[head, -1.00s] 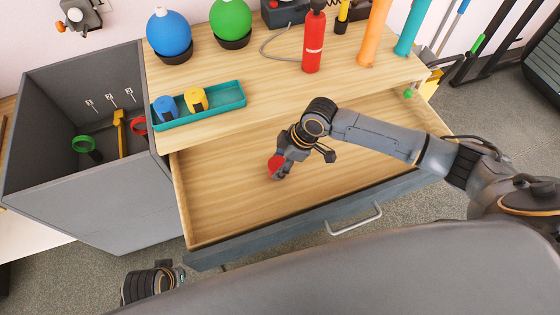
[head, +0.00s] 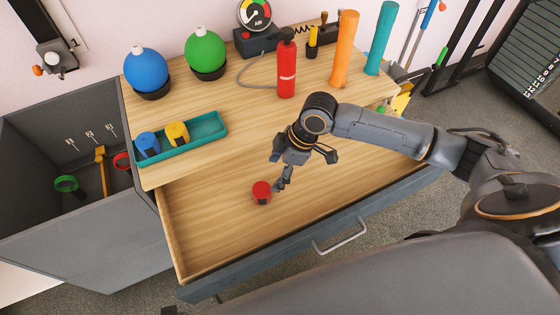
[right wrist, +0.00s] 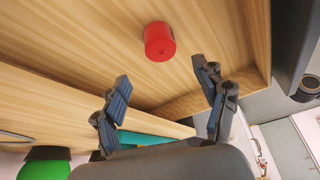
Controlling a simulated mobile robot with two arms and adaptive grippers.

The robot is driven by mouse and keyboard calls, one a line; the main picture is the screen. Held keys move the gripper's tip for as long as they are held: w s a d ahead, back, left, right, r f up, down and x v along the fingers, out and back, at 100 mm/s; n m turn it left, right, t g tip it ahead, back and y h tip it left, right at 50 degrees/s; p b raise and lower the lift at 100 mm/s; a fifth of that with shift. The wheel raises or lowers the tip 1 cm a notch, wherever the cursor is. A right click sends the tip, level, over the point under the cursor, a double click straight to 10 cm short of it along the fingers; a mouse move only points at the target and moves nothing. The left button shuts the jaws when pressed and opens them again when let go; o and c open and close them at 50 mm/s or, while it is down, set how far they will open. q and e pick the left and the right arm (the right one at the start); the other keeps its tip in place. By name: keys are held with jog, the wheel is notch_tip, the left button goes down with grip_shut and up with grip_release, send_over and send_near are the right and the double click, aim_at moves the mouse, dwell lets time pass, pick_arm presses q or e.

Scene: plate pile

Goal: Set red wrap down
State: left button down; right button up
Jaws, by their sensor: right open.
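The red wrap (head: 262,193), a short red cylinder, stands on the floor of the open drawer (head: 215,225). In the right wrist view the red wrap (right wrist: 160,42) lies beyond the fingertips and apart from them. My right gripper (head: 306,171) is open and empty, just right of the wrap in the head view. Its two fingers are spread wide in the right wrist view (right wrist: 161,75). My left gripper is not in view.
A teal tray (head: 213,133) on the worktop holds a blue wrap (head: 147,145) and a yellow wrap (head: 177,134). A red extinguisher-like bottle (head: 287,70) stands behind. A grey bin (head: 60,240) is at left. The drawer around the wrap is clear.

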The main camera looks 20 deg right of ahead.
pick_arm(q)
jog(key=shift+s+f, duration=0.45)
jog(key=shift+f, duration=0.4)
pick_arm(e)
jog(key=shift+v, duration=1.25)
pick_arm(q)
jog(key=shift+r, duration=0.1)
pick_arm(e)
jog(key=shift+r, duration=0.1)
